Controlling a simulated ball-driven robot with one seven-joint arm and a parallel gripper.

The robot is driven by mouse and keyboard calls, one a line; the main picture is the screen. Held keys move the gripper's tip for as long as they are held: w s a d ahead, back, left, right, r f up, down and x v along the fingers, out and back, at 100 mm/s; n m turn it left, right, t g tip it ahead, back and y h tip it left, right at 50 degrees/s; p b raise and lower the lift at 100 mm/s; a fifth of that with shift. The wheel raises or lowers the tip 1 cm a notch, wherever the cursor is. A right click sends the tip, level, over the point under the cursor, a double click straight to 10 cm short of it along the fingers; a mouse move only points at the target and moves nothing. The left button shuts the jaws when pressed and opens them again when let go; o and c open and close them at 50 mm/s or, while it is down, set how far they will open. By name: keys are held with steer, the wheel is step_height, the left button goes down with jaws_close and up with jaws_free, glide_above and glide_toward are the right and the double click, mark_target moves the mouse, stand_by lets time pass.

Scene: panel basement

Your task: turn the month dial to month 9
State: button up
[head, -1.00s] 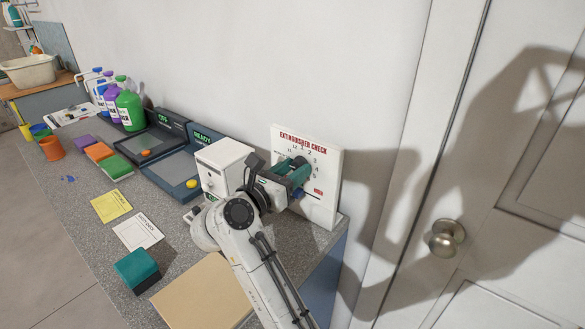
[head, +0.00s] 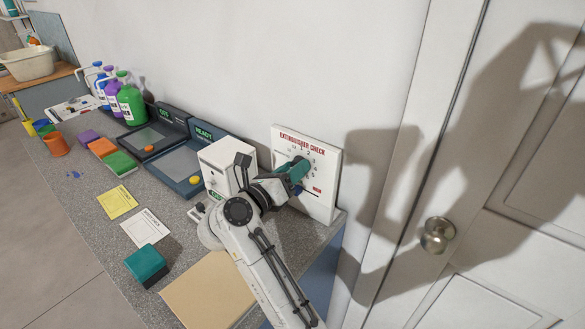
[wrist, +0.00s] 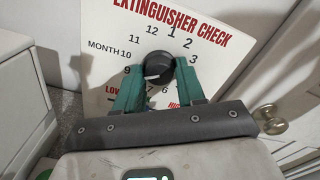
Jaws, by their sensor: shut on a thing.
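The white panel (head: 324,201) headed EXTINGUISHER CHECK stands upright against the wall at the back right of the counter. Its black month dial (wrist: 158,66) has month numbers around it. A pale line shows on the knob's face, running to the left side, toward the 9; the exact alignment is hard to tell. My gripper (wrist: 160,82) is shut on the dial, with one teal finger on each side. In the head view, my gripper (head: 296,173) hides most of the dial. The fingers cover some of the lower numbers.
A white box (head: 224,160) stands close left of my gripper. Dark devices with screens (head: 187,166), bottles (head: 131,107) and a teal block (head: 147,264) are farther left on the counter. A door with a round knob (head: 437,235) is at right.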

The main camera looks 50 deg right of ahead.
steer(key=o, duration=1)
steer(key=shift+o, duration=0.2)
steer(key=shift+a, duration=0.1)
steer(key=a+b, duration=0.2)
steer(key=a, duration=0.8)
steer(key=shift+s+a, duration=0.15)
steer(key=shift+a, duration=0.2)
steer(key=shift+r, duration=0.1)
